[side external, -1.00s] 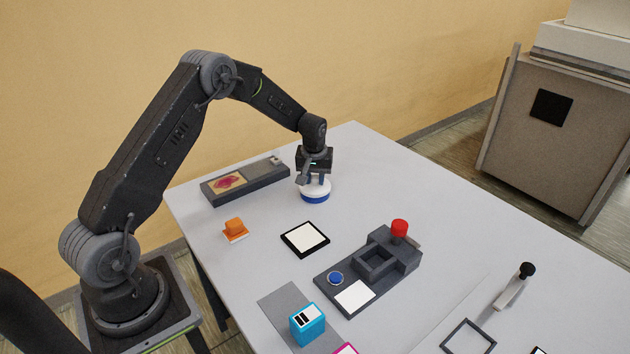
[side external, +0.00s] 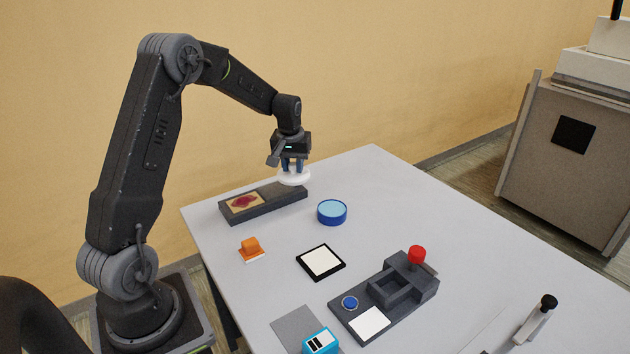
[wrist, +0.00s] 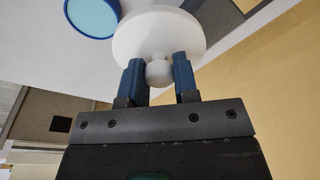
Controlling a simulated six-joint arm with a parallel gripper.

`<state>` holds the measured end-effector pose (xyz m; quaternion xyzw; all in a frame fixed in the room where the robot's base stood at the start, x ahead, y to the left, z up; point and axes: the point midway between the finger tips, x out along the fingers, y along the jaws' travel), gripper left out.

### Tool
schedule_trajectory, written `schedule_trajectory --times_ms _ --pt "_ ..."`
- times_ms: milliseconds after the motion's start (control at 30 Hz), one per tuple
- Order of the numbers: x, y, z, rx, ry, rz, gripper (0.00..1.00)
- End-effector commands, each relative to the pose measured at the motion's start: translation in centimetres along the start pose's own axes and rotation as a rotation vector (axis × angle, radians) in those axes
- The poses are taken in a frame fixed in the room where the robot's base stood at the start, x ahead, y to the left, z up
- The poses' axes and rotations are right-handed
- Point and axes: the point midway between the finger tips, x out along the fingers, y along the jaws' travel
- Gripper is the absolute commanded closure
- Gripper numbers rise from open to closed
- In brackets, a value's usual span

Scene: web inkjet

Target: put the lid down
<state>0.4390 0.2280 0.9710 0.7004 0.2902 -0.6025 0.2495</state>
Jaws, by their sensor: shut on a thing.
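The white round lid (side external: 293,178) is held in my gripper (side external: 293,165) by its knob, near the right end of the dark grey tray block at the back of the table. The wrist view shows the lid (wrist: 150,32) as a white disc, with the gripper's two blue fingers (wrist: 158,75) shut on either side of the round knob. The blue round tub (side external: 332,212) stands uncovered on the table, to the right of and nearer than the lid. Its pale blue inside shows. I cannot tell how high the lid is above the table or block.
The dark grey block (side external: 270,206) carries a panel with a pink-red patch. An orange stamp-like block (side external: 250,246), a black-framed white pad (side external: 320,262) and a dark fixture (side external: 375,312) with a red knob (side external: 417,254) stand nearer. Bare table lies right of the tub.

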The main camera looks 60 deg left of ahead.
Motion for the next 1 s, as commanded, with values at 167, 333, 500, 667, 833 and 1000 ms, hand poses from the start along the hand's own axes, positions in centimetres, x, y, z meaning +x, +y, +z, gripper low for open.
schedule_trajectory --times_ms 167,333,500,667,833,1000 --pt "0.5 3.4 2.0 0.008 -0.003 0.001 0.95" --pt "1.4 7.2 4.5 0.008 -0.002 0.001 0.95" --pt "2.4 9.8 5.8 0.005 -0.003 0.001 0.95" --pt "4.3 13.0 6.7 0.008 -0.002 0.001 0.95" --pt "6.4 16.6 7.7 0.005 -0.002 0.001 0.95" --pt "7.9 19.2 8.4 0.003 -0.001 0.001 0.95"
